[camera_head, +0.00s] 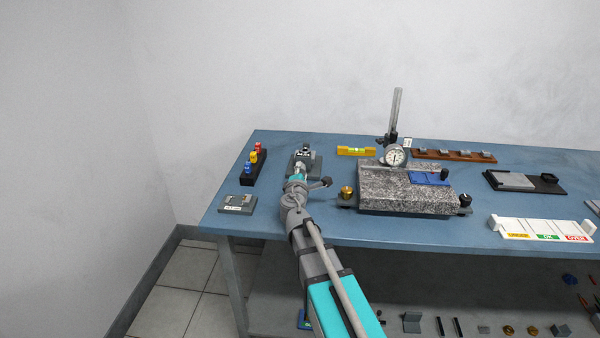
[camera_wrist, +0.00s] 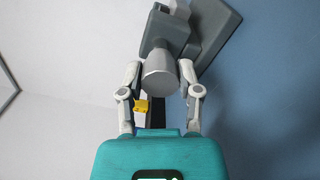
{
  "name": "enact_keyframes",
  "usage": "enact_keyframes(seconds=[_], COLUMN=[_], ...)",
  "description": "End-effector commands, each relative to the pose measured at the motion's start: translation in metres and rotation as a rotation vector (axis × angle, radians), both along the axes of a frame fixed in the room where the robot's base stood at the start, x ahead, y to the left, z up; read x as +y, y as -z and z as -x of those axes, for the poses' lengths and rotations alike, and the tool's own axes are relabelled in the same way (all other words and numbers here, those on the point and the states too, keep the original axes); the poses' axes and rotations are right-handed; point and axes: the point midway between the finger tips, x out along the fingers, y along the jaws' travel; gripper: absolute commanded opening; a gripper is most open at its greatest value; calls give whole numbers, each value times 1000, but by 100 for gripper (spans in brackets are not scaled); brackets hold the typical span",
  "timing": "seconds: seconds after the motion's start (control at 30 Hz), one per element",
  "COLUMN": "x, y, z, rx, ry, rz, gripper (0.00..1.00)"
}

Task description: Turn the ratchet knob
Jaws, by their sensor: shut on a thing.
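In the wrist view the ratchet knob (camera_wrist: 160,76) is a light grey cylinder on the end of a darker grey device (camera_wrist: 165,32). The two fingers of my gripper (camera_wrist: 160,68) lie on either side of the knob and are shut on it. The fingertips sit along its sides, and its round end faces my palm. In the head view the grey device (camera_head: 305,157) stands near the left end of the blue bench, with my gripper (camera_head: 298,173) at its front. My arm hides the knob there.
A black rack (camera_head: 247,178) with red, yellow and blue tops stands to the left. A small grey plate (camera_head: 238,203) lies at the front left. A granite block (camera_head: 400,187) with a dial gauge (camera_head: 396,155) stands to the right. A yellow level (camera_head: 356,151) lies behind.

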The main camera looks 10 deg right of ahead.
Motion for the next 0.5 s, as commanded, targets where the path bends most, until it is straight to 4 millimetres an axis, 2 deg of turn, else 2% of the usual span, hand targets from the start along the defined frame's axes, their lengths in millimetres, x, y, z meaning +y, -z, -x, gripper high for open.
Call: enact_keyframes(seconds=[0.47, 0.5], x=[0, 0], y=[0, 0], z=[1, 1], rx=[-8, -8], ry=[-1, -1], rz=[-27, -27], gripper=[0, 48])
